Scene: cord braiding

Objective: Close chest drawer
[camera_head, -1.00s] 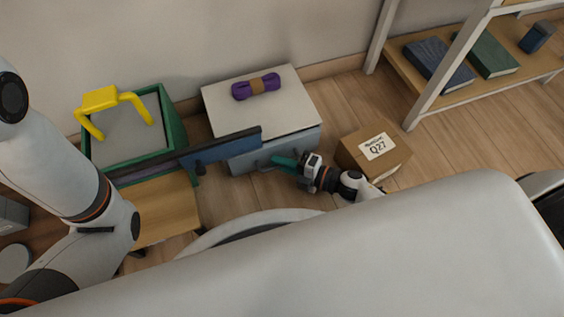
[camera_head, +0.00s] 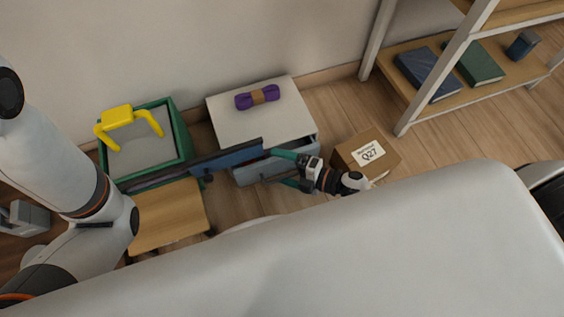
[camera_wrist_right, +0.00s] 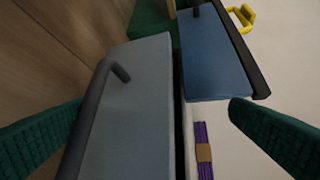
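The chest (camera_head: 245,122) stands against the wall with a pale top and a blue-grey drawer front (camera_head: 252,174). The drawer looks partly pulled out, with a dark gap behind its front. In the right wrist view a blue-grey panel (camera_wrist_right: 130,125) with a dark bar handle (camera_wrist_right: 119,72) lies between my fingers. My right gripper (camera_head: 285,168) is open at the drawer's right front, its teal fingers spread. I cannot tell whether they touch it. My left arm (camera_head: 60,165) shows at the left; its gripper is out of view.
A purple rope bundle (camera_head: 257,97) lies on the chest. A blue panel with a dark edge (camera_head: 235,158) projects beside the drawer. A green box (camera_head: 184,135) with a yellow handle (camera_head: 117,116) stands left. A cardboard box (camera_head: 347,155) stands right, before a shelf (camera_head: 410,95).

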